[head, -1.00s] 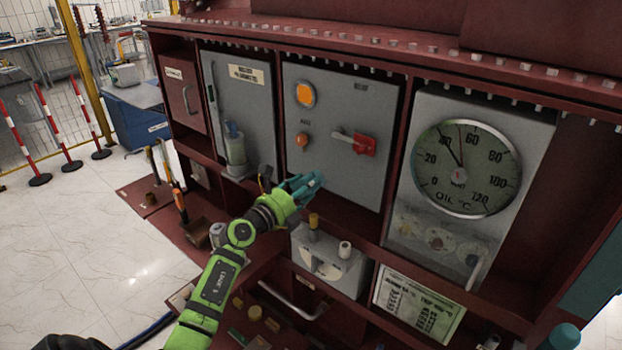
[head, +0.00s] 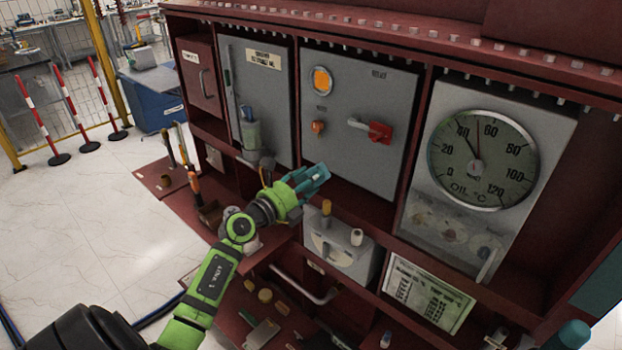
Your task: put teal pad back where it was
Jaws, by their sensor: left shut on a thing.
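My left gripper (head: 306,184), on the green arm from the lower left, is shut on the teal pad (head: 320,171). Only a small part of the pad shows at the fingertips. The gripper and pad are in front of the lower part of the grey panel (head: 352,112) with the orange lamp and red switch handle, above the small grey meter box (head: 342,256). I cannot tell whether the pad touches anything behind it.
A grey panel with a round oil gauge (head: 482,160) is at the right. A grey cabinet door (head: 258,90) is at the left. Hand tools (head: 184,150) stand on the left shelf. A lower drawer with a bar handle (head: 305,288) and loose small parts (head: 266,296) lie below. A printed plate (head: 428,292) is at lower right.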

